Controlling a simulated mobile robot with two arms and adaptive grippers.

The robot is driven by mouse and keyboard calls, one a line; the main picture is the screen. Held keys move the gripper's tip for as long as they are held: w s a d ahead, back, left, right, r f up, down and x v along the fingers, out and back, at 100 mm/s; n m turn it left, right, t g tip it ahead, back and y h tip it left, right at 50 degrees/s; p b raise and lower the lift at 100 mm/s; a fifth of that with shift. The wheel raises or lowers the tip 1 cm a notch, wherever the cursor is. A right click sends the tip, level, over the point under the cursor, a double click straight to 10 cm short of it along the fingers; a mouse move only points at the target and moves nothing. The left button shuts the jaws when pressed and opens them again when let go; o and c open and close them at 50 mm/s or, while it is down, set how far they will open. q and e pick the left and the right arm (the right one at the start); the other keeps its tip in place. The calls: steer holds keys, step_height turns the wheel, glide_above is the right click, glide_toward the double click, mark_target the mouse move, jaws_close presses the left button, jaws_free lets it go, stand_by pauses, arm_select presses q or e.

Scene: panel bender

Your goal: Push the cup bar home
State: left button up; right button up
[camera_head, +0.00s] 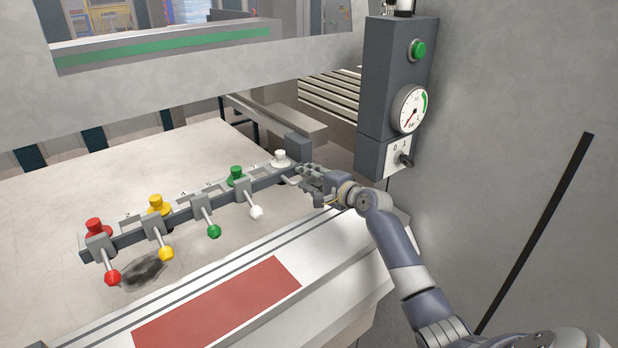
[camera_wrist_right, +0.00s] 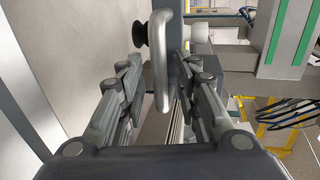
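The cup bar (camera_head: 130,236) is a dark rail slanting over the pale table, with several coloured cups and ball-ended levers along it. A grey loop handle (camera_wrist_right: 158,65) at its right end shows in the right wrist view. My right gripper (camera_head: 308,176) is at that end of the bar. A dark suction cup (camera_wrist_right: 139,35) shows beyond the left finger. The fingers partly hide the handle in the head view. My left gripper is not in view.
A dark control box with a green button (camera_head: 417,50) and a gauge (camera_head: 409,109) stands above my right arm. A red panel (camera_head: 216,307) lies on the front ledge. A grey machine beam (camera_head: 190,85) crosses above the table (camera_head: 50,285).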

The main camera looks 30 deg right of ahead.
jaws_close()
steer(key=shift+w, duration=0.2)
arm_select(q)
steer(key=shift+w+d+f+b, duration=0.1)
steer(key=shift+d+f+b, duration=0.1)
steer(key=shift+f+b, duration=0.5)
arm_select(e)
steer(key=x, duration=0.4)
steer(key=shift+w+r, duration=0.15)
steer(key=shift+r, duration=0.25)
jaws_free()
